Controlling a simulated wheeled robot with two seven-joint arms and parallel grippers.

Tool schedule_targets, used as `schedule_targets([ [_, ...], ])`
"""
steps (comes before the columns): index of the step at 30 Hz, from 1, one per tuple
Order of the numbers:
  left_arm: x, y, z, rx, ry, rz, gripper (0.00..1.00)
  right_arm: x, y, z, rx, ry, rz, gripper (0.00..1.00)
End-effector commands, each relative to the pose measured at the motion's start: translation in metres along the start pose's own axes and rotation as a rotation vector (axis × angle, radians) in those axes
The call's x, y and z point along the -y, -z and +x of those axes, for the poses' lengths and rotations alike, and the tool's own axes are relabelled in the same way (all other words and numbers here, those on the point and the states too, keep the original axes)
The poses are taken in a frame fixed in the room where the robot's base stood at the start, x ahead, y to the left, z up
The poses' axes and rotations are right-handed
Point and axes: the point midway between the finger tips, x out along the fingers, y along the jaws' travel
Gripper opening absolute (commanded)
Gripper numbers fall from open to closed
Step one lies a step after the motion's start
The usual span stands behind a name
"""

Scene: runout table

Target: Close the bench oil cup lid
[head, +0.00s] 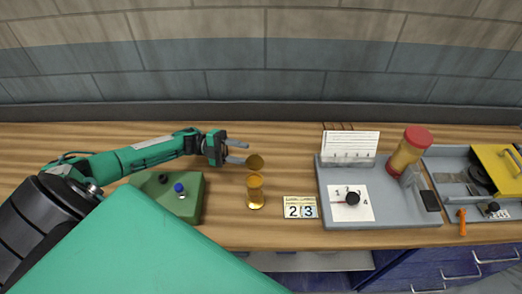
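The brass oil cup (255,195) stands upright on the wooden table, left of the middle. Its round lid (256,162) stands raised above the cup's back side, so the cup is open. My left gripper (239,153) is just left of the lid, with its fingers pointing right toward it. The fingers are apart with nothing visible between them; the gap to the lid is too small to judge. My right gripper is not in view.
A green box with a blue knob (190,205) stands left of the cup. A number block (300,207) lies right of it. Further right are a grey dial panel (400,212), a red-lidded jar (407,152) and a tray with a yellow cover (497,168). A wall runs behind.

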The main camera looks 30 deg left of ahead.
Motion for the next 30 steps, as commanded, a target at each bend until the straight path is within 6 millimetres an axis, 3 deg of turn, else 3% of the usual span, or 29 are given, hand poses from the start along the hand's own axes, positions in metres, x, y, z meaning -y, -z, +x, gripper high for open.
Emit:
schedule_targets([
  [3,0.006,0.002,0.026,-0.001,0.002,0.000,0.40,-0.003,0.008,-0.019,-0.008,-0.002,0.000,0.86],
  [10,0.003,0.001,0.057,0.000,0.002,-0.001,0.40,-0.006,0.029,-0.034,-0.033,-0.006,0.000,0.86],
  [24,-0.001,-0.001,0.068,0.001,-0.001,0.000,0.40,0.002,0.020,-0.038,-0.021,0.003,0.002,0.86],
  [30,-0.001,0.000,0.068,0.001,-0.001,-0.001,0.00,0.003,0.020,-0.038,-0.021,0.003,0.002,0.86],
])
